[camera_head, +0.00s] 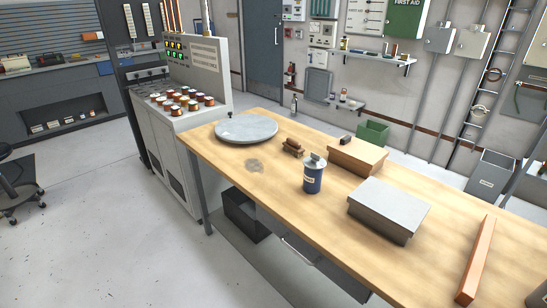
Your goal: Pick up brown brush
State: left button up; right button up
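A small brown block-like object, which looks like the brown brush (293,147), lies on the wooden table (225,155). It sits between the round grey plate and the brown box, behind the blue can. Its bristles are too small to make out. Neither of my grippers is in view, and nothing is seen touching the brush.
Near the brush are a round grey plate (246,128), a grey patch (254,165), a blue can (313,178), a brown box (357,156), a green bin (373,133) and a grey metal box (389,209). A reddish bar (478,262) lies at right. Open floor (110,230) is at left.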

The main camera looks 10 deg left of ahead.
aim_at(291, 145)
jog(key=u, duration=1.3)
jog(key=i, duration=1.05)
jog(key=z, duration=2.55)
